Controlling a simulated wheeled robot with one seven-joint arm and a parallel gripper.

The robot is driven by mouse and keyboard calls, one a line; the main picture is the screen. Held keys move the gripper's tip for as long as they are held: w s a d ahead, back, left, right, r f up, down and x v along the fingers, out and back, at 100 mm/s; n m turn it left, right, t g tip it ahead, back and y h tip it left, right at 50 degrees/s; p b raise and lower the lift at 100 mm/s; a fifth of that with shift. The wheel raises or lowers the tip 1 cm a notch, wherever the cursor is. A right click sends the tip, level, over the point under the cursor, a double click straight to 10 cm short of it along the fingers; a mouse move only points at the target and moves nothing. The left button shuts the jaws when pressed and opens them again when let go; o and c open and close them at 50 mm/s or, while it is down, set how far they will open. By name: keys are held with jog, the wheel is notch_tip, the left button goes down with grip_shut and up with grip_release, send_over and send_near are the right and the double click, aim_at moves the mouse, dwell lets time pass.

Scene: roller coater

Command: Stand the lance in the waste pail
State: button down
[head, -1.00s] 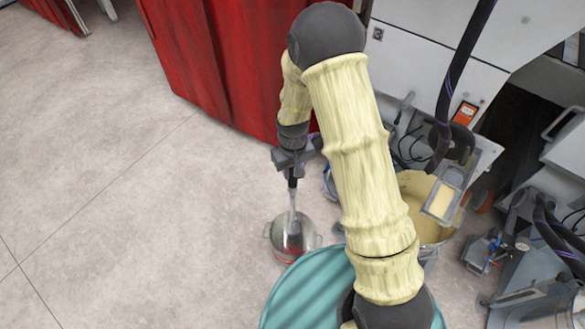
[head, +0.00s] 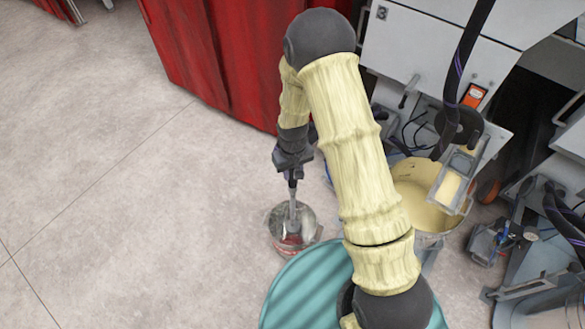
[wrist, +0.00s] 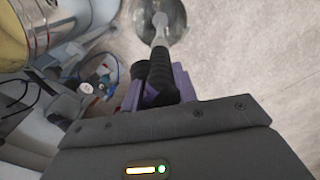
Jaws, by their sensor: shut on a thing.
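The lance (head: 292,206) is a thin grey metal rod with a black grip, hanging roughly upright below my gripper (head: 292,165). My gripper is shut on the black grip, which also shows between the purple fingers in the wrist view (wrist: 160,80). The waste pail (head: 303,240) is a small silver metal bucket on the floor, just below the gripper. In the head view the lance's lower end lies over the pail's opening. In the wrist view its tip overlaps the pail (wrist: 178,12), partly cut off by the top edge. I cannot tell how deep the tip is.
A ribbed teal drum top (head: 310,290) stands close to the pail. A large cream-coated bucket (head: 425,195) and the grey machine (head: 440,50) are to the right. A red curtain (head: 215,60) hangs behind. The floor at left (head: 110,190) is clear.

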aim_at(293, 198)
jog(key=shift+f+b, duration=4.65)
jog(key=shift+f, duration=3.3)
jog(key=shift+f+b, duration=0.6)
jog(key=shift+f, duration=0.55)
jog(key=c, duration=1)
grip_release()
jog(key=shift+r, duration=0.1)
notch_tip(293, 198, up, 17)
jog(key=p, duration=0.4)
jog(key=shift+r, duration=0.15)
